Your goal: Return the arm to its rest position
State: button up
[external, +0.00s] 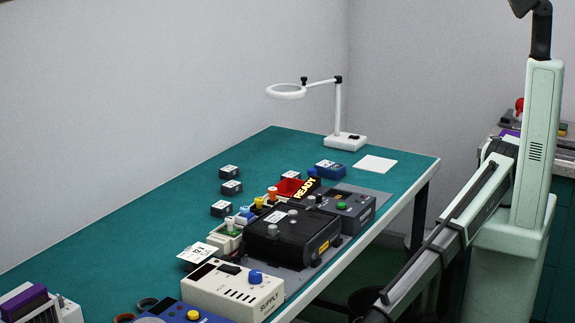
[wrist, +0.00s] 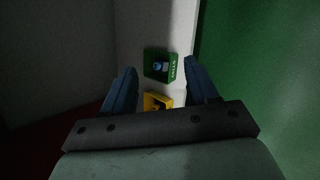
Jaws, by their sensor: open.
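My gripper (wrist: 160,66) shows in the wrist view with its two blue fingers spread apart and nothing between them. Beyond the fingers, some way off, are a small green bin (wrist: 149,75) with a blue item inside and a yellow bin (wrist: 166,101) partly covered by my gripper body. In the external view my arm stands at the right, clear of the green-topped bench (external: 135,232). My gripper's fingers are not visible there.
A black fixture (external: 285,240), a cream supply box (external: 232,289) and small dark blocks (external: 231,187) stand on the bench. A white ring lamp (external: 345,140) rises at the back. Another bench with items (external: 560,135) is at the far right.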

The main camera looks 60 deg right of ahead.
jog(key=w+d+f+m+g+h, duration=0.15)
jog(key=d+f, duration=0.25)
jog(key=d, duration=0.9)
jog(key=w+d+f+m+g+h, duration=0.1)
jog(key=w+d+f+m+g, duration=0.25)
jog(key=d, duration=0.95)
jog(key=w+d+f+m+g+h, duration=0.15)
jog(key=d+f, duration=0.25)
jog(key=d, duration=0.9)
jog(key=s+d+f+m+g+y, duration=0.1)
jog(key=s+d+m+g, duration=0.25)
jog(key=d, duration=0.45)
jog(key=s+d+m+g+y, duration=0.2)
jog(key=s+d+m, duration=0.15)
jog(key=d, duration=0.55)
jog(key=s+d+r+m+g+y, duration=0.1)
jog(key=s+d+m+y, duration=0.1)
jog(key=s, duration=0.4)
jog(key=s+d+m+g+y, duration=0.2)
jog(key=s+d+m, duration=0.2)
jog(key=s+d, duration=0.1)
jog(key=shift+s+d+r, duration=0.35)
jog(key=shift+s+d, duration=0.05)
jog(key=shift+s, duration=0.5)
